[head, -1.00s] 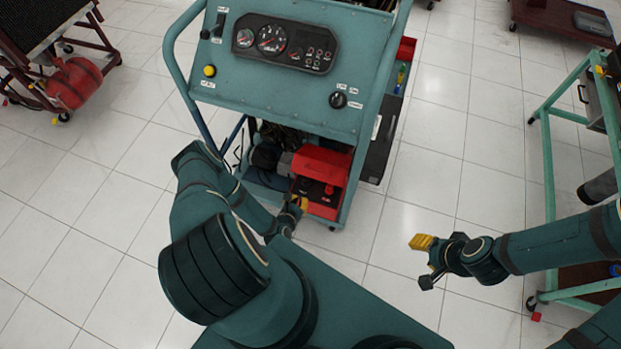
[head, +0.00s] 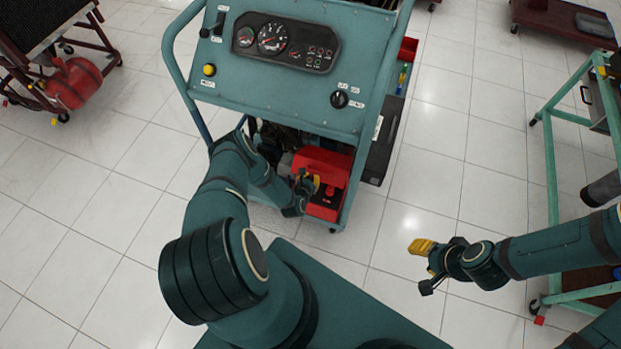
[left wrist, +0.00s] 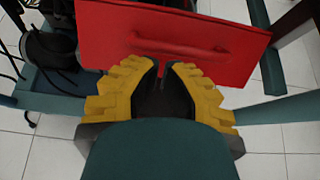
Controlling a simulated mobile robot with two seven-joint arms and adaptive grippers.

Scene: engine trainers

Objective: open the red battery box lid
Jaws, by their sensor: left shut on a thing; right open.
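The red battery box (head: 323,212) sits on the low shelf of the teal engine trainer. Its red lid (head: 335,164) is raised at the back, and part of the dark inside shows in front of it. In the left wrist view the lid (left wrist: 225,50) fills the top, with a raised red handle bar across it. My left gripper (head: 312,183) is at the lid. Its yellow fingers (left wrist: 163,68) are close together at the lid's lower edge, below the handle; the exact contact is hidden. My right gripper (head: 423,264) is open and empty over the floor at the right.
The trainer's panel (head: 285,85) with gauges overhangs the shelf. Its post (head: 362,170) stands right of the box. A dark case (head: 383,145) is beside it. A teal cart frame (head: 550,180) stands near my right arm. Tiled floor is clear between.

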